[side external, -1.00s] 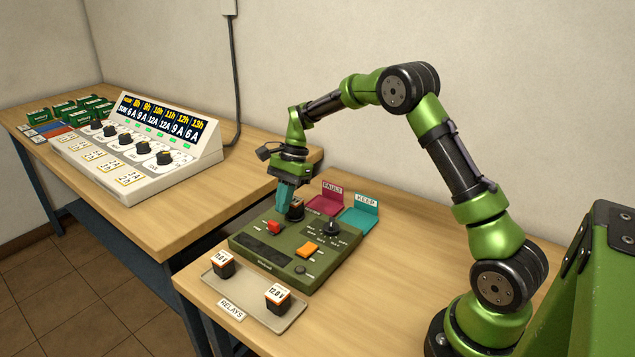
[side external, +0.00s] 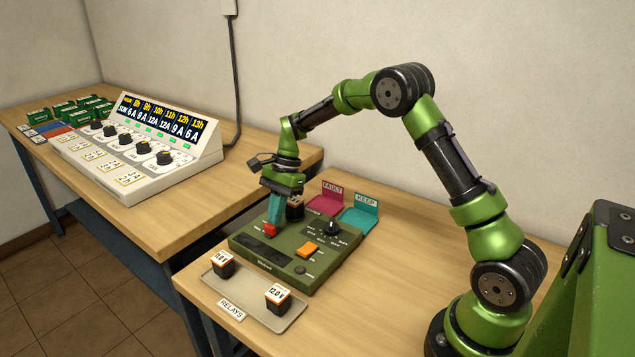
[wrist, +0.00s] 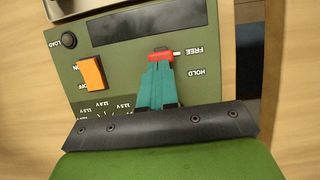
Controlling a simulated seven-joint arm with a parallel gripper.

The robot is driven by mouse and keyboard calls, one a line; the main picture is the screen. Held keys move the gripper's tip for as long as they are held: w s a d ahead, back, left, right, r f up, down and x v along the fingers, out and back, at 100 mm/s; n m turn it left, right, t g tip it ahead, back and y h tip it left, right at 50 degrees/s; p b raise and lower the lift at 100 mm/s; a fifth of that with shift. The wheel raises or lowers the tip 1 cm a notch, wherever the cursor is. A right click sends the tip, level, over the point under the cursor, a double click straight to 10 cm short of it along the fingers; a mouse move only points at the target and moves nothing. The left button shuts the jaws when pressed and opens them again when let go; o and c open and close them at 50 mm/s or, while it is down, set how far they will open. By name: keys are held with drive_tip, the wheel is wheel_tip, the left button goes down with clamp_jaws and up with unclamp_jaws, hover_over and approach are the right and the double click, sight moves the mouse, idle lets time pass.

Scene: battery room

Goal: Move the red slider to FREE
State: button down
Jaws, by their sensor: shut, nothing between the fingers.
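The red slider (side external: 268,231) sits at the left of the green tester panel (side external: 262,263). In the wrist view the red slider (wrist: 161,55) lies level with the FREE label (wrist: 195,50), and the HOLD label (wrist: 197,73) is lower in that picture. My gripper (side external: 272,222) points down with its teal fingers shut and empty. In the wrist view its fingertips (wrist: 157,67) are close against the slider on its HOLD side; I cannot tell whether they touch. The fingers hide part of the slider's track.
A relay (side external: 295,211) stands on the panel behind my fingers. An orange switch (side external: 307,249) and a black knob (side external: 331,228) are to the right. Two relays stand in the front tray (side external: 255,307). FAULT (side external: 325,205) and KEEP (side external: 360,217) trays lie behind.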

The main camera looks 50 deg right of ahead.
drive_tip(key=v, duration=1)
drive_tip(key=s+a+r+n+t, duration=0.2)
drive_tip(key=s+a+n, duration=0.1)
drive_tip(key=s, duration=0.5)
drive_tip(key=s+a+r+n+t+h, duration=0.1)
drive_tip(key=s+a+r+n+t, duration=0.1)
drive_tip(key=s+n, duration=0.4)
drive_tip(key=s+a+r+n+t+h, duration=0.1)
drive_tip(key=s+a+r+n+t, duration=0.2)
drive_tip(key=s, duration=0.8)
drive_tip(key=a+r+n, duration=0.1)
drive_tip(key=a+n, duration=0.1)
drive_tip(key=shift+a+r, duration=0.2)
drive_tip(key=shift+a, duration=0.05)
